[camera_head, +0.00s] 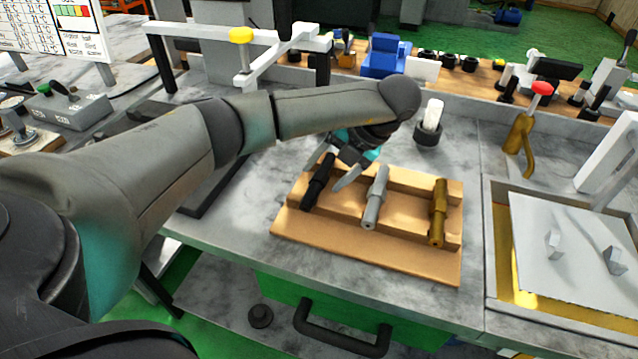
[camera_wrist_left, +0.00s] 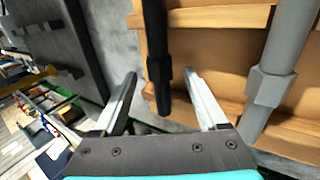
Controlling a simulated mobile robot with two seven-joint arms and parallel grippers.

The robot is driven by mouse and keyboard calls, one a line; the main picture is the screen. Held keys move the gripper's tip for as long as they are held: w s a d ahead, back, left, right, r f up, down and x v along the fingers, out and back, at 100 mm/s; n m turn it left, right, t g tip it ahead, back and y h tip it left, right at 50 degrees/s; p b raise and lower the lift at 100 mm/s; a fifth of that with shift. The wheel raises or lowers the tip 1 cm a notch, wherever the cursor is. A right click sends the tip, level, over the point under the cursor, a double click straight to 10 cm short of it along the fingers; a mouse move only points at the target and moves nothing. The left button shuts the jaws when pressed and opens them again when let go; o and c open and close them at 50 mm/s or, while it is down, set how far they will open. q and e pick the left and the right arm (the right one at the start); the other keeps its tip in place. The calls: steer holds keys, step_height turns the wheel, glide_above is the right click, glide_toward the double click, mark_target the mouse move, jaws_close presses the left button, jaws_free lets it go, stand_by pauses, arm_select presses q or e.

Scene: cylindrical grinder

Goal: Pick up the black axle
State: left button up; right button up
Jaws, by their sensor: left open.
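The black axle (camera_head: 317,184) lies at the left end of a wooden holder (camera_head: 350,255), tilted across it. In the left wrist view the black axle (camera_wrist_left: 158,65) shows between the two fingers, with a gap to each. My left gripper (camera_head: 336,172) is open and empty, reaching down from behind the holder. One finger shows between the black axle and the grey axle (camera_head: 375,197). The grey axle also shows right of the fingers in the left wrist view (camera_wrist_left: 277,75). My right gripper is not in view.
A brass axle (camera_head: 438,212) lies at the holder's right end. A dark cup with a white piece (camera_head: 430,122) stands behind the holder. Bare marble counter surrounds the holder.

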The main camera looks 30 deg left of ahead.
arm_select(q)
steer(key=shift+x, duration=0.8)
steer(key=shift+c, duration=0.2)
jaws_close()
steer(key=shift+r, duration=0.15)
stand_by(0.5)
